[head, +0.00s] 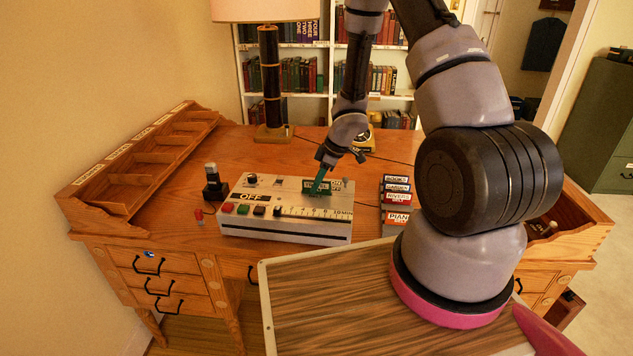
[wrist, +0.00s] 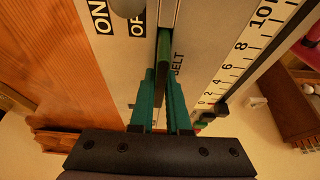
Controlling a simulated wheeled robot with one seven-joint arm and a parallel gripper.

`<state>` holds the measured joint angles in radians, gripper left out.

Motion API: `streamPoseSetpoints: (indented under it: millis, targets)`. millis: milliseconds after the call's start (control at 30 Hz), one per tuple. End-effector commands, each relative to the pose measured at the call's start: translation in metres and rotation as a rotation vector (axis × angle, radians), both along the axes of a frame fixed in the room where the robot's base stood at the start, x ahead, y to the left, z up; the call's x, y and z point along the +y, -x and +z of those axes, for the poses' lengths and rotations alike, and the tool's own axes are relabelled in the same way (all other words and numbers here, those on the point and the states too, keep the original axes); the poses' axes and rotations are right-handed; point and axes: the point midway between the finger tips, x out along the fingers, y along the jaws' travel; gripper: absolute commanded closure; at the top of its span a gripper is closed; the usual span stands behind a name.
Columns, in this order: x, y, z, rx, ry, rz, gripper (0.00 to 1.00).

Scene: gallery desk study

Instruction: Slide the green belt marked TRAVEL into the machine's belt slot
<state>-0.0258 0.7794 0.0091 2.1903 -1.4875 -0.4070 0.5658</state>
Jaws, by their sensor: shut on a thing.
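My gripper (head: 320,182) points down at the top of the pale machine (head: 285,236), which stands on the wooden desk. In the wrist view its two teal fingers (wrist: 161,88) are shut on the narrow dark green belt (wrist: 163,52). The belt lies in line with the grey belt slot (wrist: 168,13), beside the printed word BELT. I cannot tell whether its lower edge is inside the slot or just above it. The TRAVEL marking cannot be read. The machine's front label reads OFF in the head view.
Several labelled cases (head: 397,198) stand right of the machine. A small dark stamp-like object (head: 214,185) and a red piece (head: 199,215) are at its left. A wooden sorter (head: 150,155) lines the left edge, and a lamp (head: 271,90) stands behind. Desk between sorter and lamp is clear.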

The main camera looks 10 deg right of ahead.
Motion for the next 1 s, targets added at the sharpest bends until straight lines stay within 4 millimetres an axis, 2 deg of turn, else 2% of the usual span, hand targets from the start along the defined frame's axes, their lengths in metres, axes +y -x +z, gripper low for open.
streamPoseSetpoints:
  millis: [100, 133, 200, 233, 567, 1000]
  targets:
    - [0.000, 0.000, -0.004, 0.001, 0.001, 0.000, 1.00]
    - [0.000, 0.000, -0.004, 0.001, 0.000, 0.000, 0.82]
    - [0.000, 0.000, -0.004, 0.000, 0.000, 0.001, 0.55]
    - [0.000, 0.000, -0.004, 0.000, 0.000, 0.001, 0.51]
    - [-0.002, 0.000, 0.003, -0.003, 0.000, 0.001, 0.51]
    - [-0.030, 0.012, 0.077, -0.004, 0.000, 0.003, 0.51]
